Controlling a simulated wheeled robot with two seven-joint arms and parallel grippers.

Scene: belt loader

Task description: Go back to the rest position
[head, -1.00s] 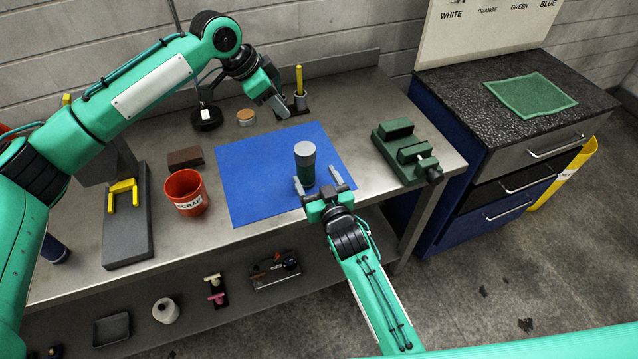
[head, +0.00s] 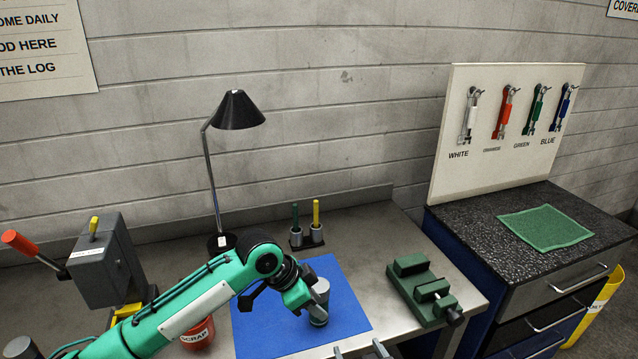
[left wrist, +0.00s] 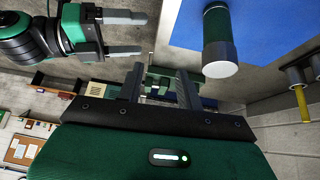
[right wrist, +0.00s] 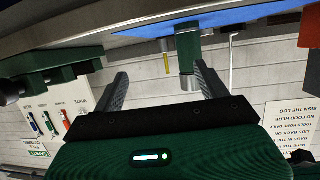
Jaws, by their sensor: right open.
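A green cylinder with a grey top (head: 319,291) stands upright on the blue mat (head: 262,325); it also shows in the left wrist view (left wrist: 219,42) and the right wrist view (right wrist: 188,48). My left gripper (head: 298,297) is over the mat and partly covers the cylinder in the head view. Its fingers (left wrist: 162,86) are apart with nothing between them. My right gripper (head: 362,351) is at the bottom edge of the head view, with only its fingertips showing. Its fingers (right wrist: 162,90) are spread and empty, with the cylinder beyond them.
A green vise (head: 425,289) stands right of the mat, a black lamp (head: 237,110) and marker holders (head: 306,236) behind it. A red scrap bin (head: 199,335) is at left. A cabinet with a green cloth (head: 545,227) and hanging tools stands at the right.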

